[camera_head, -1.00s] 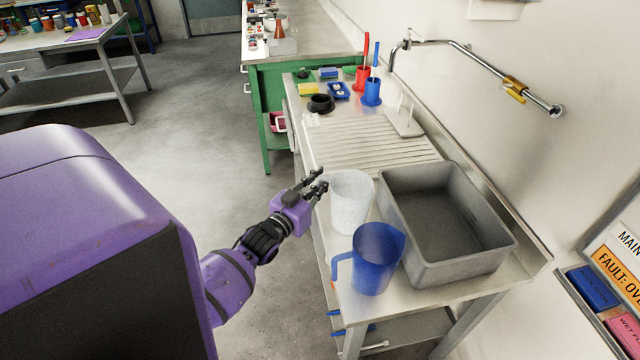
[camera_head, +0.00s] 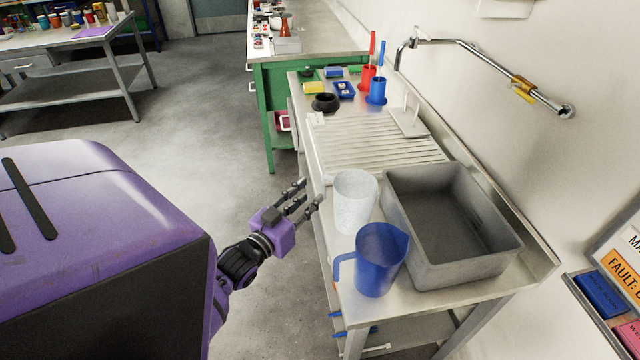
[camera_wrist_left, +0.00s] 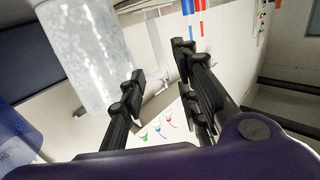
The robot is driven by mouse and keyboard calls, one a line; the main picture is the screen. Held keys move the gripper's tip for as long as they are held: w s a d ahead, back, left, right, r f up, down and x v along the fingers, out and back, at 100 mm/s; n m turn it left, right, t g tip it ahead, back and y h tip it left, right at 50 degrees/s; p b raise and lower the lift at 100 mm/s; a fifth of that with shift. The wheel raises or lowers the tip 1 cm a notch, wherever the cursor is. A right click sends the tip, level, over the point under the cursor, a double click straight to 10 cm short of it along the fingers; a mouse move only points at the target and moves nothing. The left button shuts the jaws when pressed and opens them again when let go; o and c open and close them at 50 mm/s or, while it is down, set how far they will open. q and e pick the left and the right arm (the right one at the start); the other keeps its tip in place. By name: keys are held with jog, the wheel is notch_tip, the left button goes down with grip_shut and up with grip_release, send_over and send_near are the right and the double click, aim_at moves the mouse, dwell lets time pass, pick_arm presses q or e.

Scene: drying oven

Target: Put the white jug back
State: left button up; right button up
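The white jug (camera_head: 354,203) stands upright on the steel sink counter, between the ribbed drainboard and the blue jug. It also shows large at upper left in the left wrist view (camera_wrist_left: 85,50). My left gripper (camera_head: 311,194) is beside the counter's front edge, just left of the white jug with a small gap. Its fingers are spread, and nothing is between them in the left wrist view (camera_wrist_left: 160,72). The blue jug (camera_head: 379,262) stands right in front of the white one, its handle to the left. My right gripper is not in view.
The grey sink basin (camera_head: 425,268) is close to the right of both jugs. The ribbed drainboard (camera_head: 375,150) behind is mostly clear. A black bowl (camera_head: 324,103), red and blue brush holders (camera_head: 376,98) and a white rack (camera_head: 408,122) stand farther back. A faucet pipe (camera_head: 480,62) crosses above.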

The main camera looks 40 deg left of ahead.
pick_arm(q)
jog(key=s+d+f+g, duration=0.3)
jog(key=s+d+f, duration=0.3)
jog(key=s, duration=0.3)
jog(key=s+d+f+g, duration=0.3)
jog(key=s+d+f, duration=0.4)
jog(key=s+f, duration=0.2)
jog(key=s+d+f+m+g+h, duration=0.1)
jog(key=s+d+f+g, duration=0.2)
jog(key=s+d+f, duration=0.4)
jog(key=s, duration=0.3)
jog(key=shift+s+f+g, duration=0.2)
jog(key=shift+f+g, duration=0.1)
jog(key=shift+f, duration=0.05)
jog(key=shift+w+d, duration=0.1)
